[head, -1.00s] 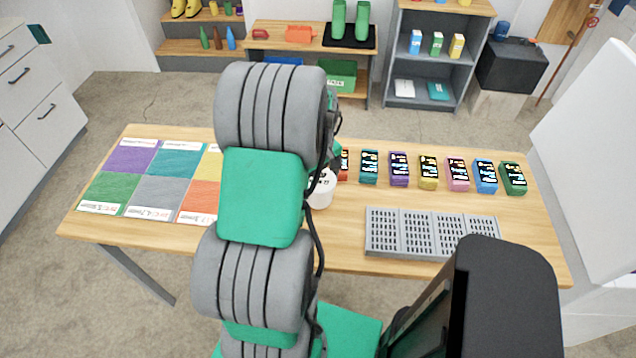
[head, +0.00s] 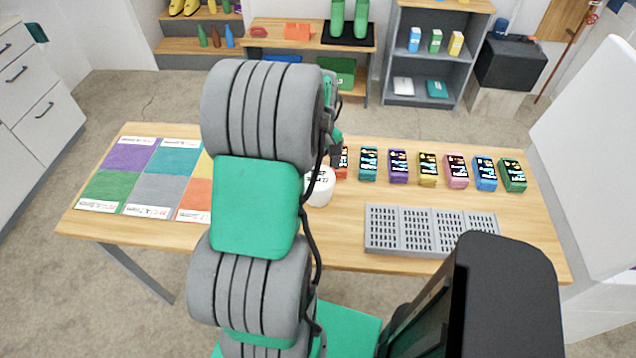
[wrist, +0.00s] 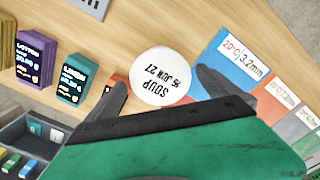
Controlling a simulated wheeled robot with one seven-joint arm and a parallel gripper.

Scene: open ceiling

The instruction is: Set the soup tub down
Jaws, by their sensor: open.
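The soup tub (head: 320,187) is a white round tub standing upright on the wooden table (head: 345,235), left of the row of small boxes. In the wrist view its lid (wrist: 160,77) faces the camera and reads "SOUP" and "16 JUN 27", upside down. My gripper (wrist: 163,86) is open, with one finger on each side of the lid and a gap visible at each side. In the head view my arm covers the table just left of the tub. How far my fingertips are above the tabletop is hard to tell.
A row of coloured boxes with dark labels runs right from the tub, nearest a red one (head: 342,163). A grey slotted tray (head: 380,242) lies at front right. Coloured label mats (head: 125,187) lie at left. Bare wood lies in front of the tub.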

